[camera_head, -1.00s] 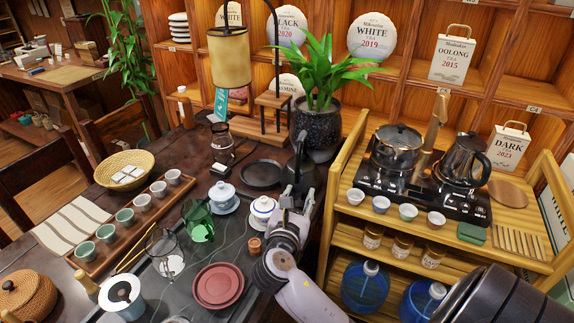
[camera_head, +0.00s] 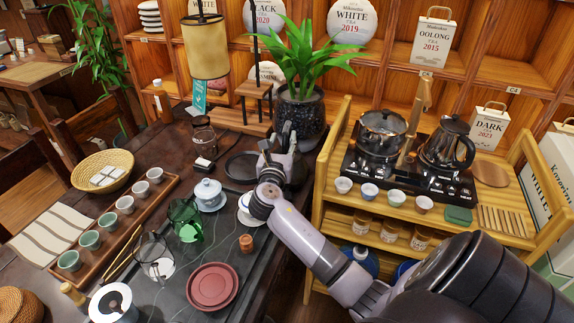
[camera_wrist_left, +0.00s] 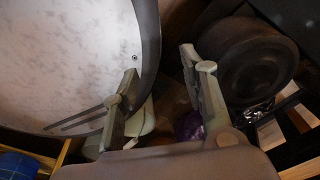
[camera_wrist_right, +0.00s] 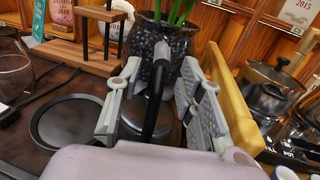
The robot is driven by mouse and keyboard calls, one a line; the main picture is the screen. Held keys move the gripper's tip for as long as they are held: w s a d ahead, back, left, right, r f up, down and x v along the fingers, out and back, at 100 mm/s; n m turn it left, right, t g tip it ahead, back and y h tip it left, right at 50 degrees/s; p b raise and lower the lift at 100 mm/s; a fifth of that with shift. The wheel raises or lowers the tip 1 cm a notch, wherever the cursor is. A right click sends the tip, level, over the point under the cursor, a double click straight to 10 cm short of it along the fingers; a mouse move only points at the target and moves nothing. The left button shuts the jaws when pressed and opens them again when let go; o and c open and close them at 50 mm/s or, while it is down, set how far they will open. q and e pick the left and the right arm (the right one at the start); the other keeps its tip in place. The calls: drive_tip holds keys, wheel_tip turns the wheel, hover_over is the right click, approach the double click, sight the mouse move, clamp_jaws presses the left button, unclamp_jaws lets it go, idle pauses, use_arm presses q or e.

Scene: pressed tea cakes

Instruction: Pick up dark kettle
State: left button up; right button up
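A dark kettle (camera_wrist_right: 157,92) with a black curved handle stands on the dark table in front of the potted plant. In the right wrist view its handle rises between the two fingers of my right gripper (camera_wrist_right: 158,105), which are apart on either side of it. In the head view my right gripper (camera_head: 280,152) hides most of this kettle. Another dark kettle (camera_head: 447,147) with a black handle stands on the stove at the right, beside a glass pot (camera_head: 381,138). My left gripper (camera_wrist_left: 163,90) is open and empty in the left wrist view.
A plant pot (camera_head: 300,115) stands close behind the right gripper. A round dark tray (camera_wrist_right: 68,122) lies left of it. A wooden shelf cart (camera_head: 332,165) stands to the right. A white lidded bowl (camera_head: 208,194) and a green glass pitcher (camera_head: 186,222) are nearby on the table.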

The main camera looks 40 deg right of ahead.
sight(286, 128)
drive_tip(key=x, duration=0.4)
drive_tip(key=shift+w+d+r+p, duration=0.1)
drive_tip(key=shift+d+r+p, duration=0.2)
drive_tip(key=shift+r, duration=0.1)
drive_tip(key=shift+w+d+f, duration=0.1)
drive_tip(key=shift+w+d, duration=0.05)
drive_tip(key=shift+d, duration=0.1)
use_arm(q)
drive_tip(key=shift+s+a+r, duration=0.1)
drive_tip(key=shift+s+r, duration=0.1)
drive_tip(key=shift+s, duration=0.95)
drive_tip(key=shift+w, duration=0.45)
use_arm(e)
clamp_jaws()
